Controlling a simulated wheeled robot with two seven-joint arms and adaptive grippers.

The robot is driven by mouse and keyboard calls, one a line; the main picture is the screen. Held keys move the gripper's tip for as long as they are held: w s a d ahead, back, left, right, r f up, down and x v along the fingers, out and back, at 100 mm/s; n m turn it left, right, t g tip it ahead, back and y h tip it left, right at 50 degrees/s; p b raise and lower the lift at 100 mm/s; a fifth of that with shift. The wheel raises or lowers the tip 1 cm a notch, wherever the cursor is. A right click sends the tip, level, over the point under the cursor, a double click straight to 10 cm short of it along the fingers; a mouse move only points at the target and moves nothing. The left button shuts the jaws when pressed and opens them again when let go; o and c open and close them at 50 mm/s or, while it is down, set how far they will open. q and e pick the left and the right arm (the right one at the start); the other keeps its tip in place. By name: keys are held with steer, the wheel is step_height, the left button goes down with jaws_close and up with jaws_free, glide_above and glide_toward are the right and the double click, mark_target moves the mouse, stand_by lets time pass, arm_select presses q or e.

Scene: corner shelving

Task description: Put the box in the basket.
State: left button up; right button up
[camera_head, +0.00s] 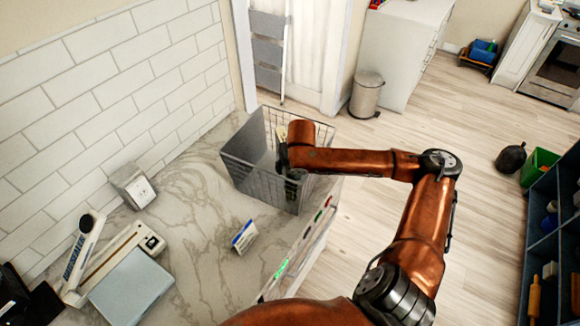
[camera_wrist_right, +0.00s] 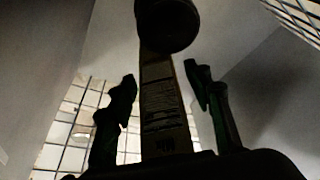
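The wire basket (camera_head: 240,172) stands on the marble counter, near the wall. My right gripper (camera_head: 287,165) reaches down into it from the right. In the right wrist view, the two dark fingers of the right gripper (camera_wrist_right: 163,112) are spread apart. A narrow box (camera_wrist_right: 162,95) with a printed label stands between them, with visible gaps on both sides. In the head view only a small pale piece of the box (camera_head: 281,132) shows beside my wrist; the rest is hidden. My left gripper is not in view.
A small blue-and-white card or packet (camera_head: 244,236) stands on the counter in front of the basket. A scale-like device (camera_head: 130,288) and a white outlet block (camera_head: 133,186) are at the left. The white brick wall (camera_head: 110,90) bounds the counter.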

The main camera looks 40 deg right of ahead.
steer(key=p+v, duration=0.2)
steer(key=v, duration=1)
steer(key=shift+r, duration=0.1)
